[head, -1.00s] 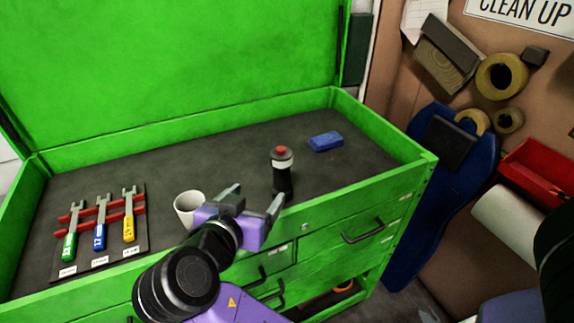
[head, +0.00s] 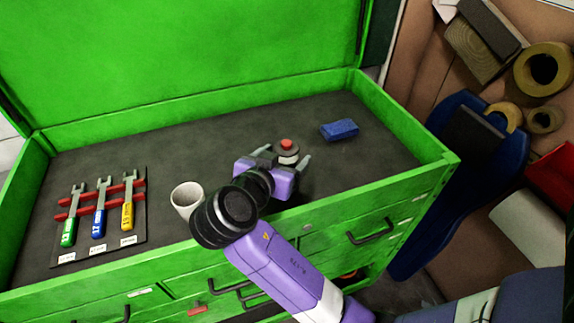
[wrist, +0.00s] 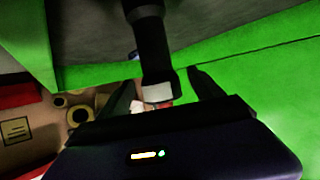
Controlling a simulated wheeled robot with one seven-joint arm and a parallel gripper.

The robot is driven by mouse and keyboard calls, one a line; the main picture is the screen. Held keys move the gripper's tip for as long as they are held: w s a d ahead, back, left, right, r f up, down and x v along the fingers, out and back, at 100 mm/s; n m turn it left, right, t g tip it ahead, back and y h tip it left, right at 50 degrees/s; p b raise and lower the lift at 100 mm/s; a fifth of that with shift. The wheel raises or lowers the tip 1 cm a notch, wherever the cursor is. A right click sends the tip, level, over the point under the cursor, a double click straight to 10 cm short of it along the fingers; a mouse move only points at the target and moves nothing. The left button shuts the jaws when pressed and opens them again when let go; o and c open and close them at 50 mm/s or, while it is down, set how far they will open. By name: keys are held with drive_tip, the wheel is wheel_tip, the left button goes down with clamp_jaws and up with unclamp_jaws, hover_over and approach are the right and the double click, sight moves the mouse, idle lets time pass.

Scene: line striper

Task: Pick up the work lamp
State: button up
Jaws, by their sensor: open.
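The work lamp (head: 288,153) is a black cylinder with a pale band and a red top. It stands upright on the dark tray top of the green tool chest. My gripper (head: 284,158) is open around the lamp's upper part, and my gripper and wrist hide much of its body in the head view. In the wrist view, the lamp (wrist: 153,45) shows between the two fingers of my gripper (wrist: 159,80), with its pale band near the palm. I cannot tell whether either finger touches it.
A white cup (head: 186,199) stands just left of my gripper. A holder with several coloured wrenches (head: 99,215) lies at the left. A blue block (head: 339,130) lies behind and to the right. The green chest's raised front rim (head: 395,185) runs below my wrist.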

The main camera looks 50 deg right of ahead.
drive_tip(key=shift+x, duration=0.8)
drive_tip(key=shift+c, duration=0.5)
clamp_jaws()
drive_tip(key=shift+r, duration=0.1)
